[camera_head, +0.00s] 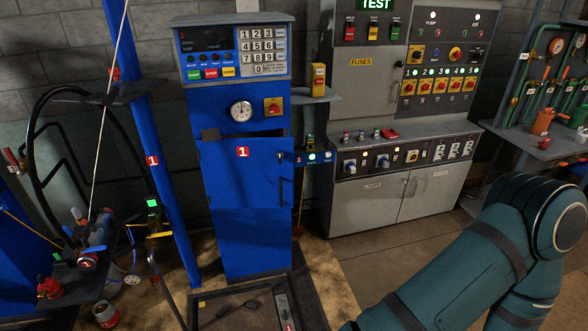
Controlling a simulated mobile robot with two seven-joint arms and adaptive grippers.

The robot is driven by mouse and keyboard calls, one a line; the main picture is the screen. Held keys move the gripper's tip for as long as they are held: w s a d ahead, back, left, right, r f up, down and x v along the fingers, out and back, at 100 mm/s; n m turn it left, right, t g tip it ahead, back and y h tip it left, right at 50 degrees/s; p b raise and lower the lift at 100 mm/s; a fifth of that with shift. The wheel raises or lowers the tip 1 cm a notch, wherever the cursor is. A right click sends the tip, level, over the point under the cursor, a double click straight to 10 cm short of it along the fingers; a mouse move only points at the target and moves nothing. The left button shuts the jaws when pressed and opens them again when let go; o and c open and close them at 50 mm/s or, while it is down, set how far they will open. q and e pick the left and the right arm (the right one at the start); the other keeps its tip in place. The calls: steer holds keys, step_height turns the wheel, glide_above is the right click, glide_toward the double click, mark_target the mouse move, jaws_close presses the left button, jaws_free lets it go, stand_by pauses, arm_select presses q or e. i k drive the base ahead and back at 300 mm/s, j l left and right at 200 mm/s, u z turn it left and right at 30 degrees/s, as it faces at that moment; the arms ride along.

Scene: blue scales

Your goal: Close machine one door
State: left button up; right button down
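Machine one is a tall blue cabinet (235,105) left of the middle, with a keypad, a round gauge and a yellow-and-red switch on its upper part. Its blue door (238,178) carries a red "1" label and has a dark upright handle (280,166) near its right edge. A dark gap shows along the door's top edge; I cannot tell how far the door stands open. My teal right arm fills the lower right, well to the right of the door. Neither gripper shows.
A grey control cabinet (375,209) stands right of the machine. A blue post (165,160) and a cluttered bench (50,300) are on the left. A dark tray (212,319) lies on the floor before the machine. Some floor (385,255) is clear at the right.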

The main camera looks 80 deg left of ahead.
mark_target(241, 173)
steer(key=j, duration=0.5)
steer(key=i+j, duration=0.15)
steer(key=j, duration=0.35)
steer(key=j+z, duration=0.2)
steer(key=z, duration=0.2)
steer(key=j+z, duration=0.15)
steer(key=z, duration=0.25)
steer(key=j+z, duration=0.2)
steer(key=z, duration=1.05)
steer(key=k+z, duration=0.1)
steer(key=z, duration=1.65)
steer(key=l+z, duration=0.1)
steer(key=z, duration=0.8)
steer(key=l+z, duration=0.1)
steer(key=z, duration=2.6)
steer(key=i+z, duration=0.1)
steer(key=z, duration=0.8)
